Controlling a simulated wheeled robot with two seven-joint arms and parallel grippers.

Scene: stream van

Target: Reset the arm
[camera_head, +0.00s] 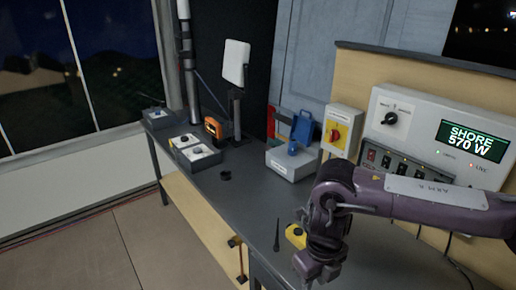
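My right arm (420,200), purple with a white label plate, comes in from the right edge above the dark bench. Its gripper (316,272) hangs downward over the near part of the bench. The fingertips are small and dark, so I cannot tell whether they are open or shut. Nothing is clearly visible between them. A yellow object with a black part (296,235) lies just beside and partly behind the wrist. My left gripper is not in view.
A grey box with a blue lever (293,160), a red-yellow switch box (341,131) and a panel reading SHORE 570 W (473,142) stand behind. Control boxes (194,152) sit left. Floor is clear at lower left.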

